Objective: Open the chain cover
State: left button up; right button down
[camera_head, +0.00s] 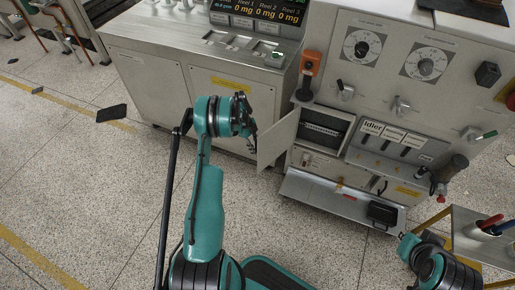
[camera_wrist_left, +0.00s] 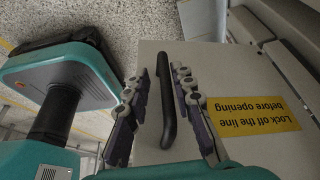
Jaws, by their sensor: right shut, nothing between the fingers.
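The chain cover (camera_head: 278,138) is a pale door panel standing ajar at the left of a dark opening (camera_head: 323,128) in the machine front. In the left wrist view, its face (camera_wrist_left: 225,65) carries a black bar handle (camera_wrist_left: 169,105) and a yellow label (camera_wrist_left: 262,115). My left gripper (camera_wrist_left: 160,75) is open, with one finger on each side of the handle and gaps visible. In the head view its wrist hides most of the fingers at the door's left edge. My right gripper (camera_head: 408,246) is shut and empty, low at the right, partly in view.
A grey cabinet (camera_head: 150,85) with a display stands left of the machine. Dials and levers fill the machine front; a metal tray (camera_head: 320,193) juts out below, with a black box (camera_head: 383,213). A side table (camera_head: 475,250) stands at the right.

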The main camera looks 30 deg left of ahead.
pick_arm(q)
jog(key=shift+w+r, duration=0.1)
jog(key=shift+r, duration=0.05)
jog(key=shift+a+r, duration=0.1)
jog(key=shift+r, duration=0.25)
jog(key=v, duration=1.1)
jog(key=shift+a, duration=0.1)
jog(key=d+r+n, duration=0.1)
jog(key=d+r, duration=0.1)
jog(key=r, duration=0.2)
jog(key=d+r+n+y, duration=0.1)
jog(key=d+r, duration=0.2)
jog(key=r, duration=0.1)
jog(key=s+d+r+n+t, duration=0.1)
jog(key=d+r+n, duration=0.1)
jog(key=d+r, duration=0.1)
jog(key=shift+d+r+y, duration=0.2)
jog(key=shift+r+y, duration=0.1)
jog(key=shift+r, duration=0.4)
jog(key=s+d+r+n+t+y, duration=0.2)
jog(key=s+d+r+n+t, duration=0.2)
jog(key=s+d+r+n, duration=0.7)
jog(key=s+d+f+n+t, duration=0.1)
jog(key=s+d+n+t, duration=0.1)
jog(key=s+d, duration=0.6)
jog(key=s, duration=0.3)
jog(key=shift+y, duration=0.4)
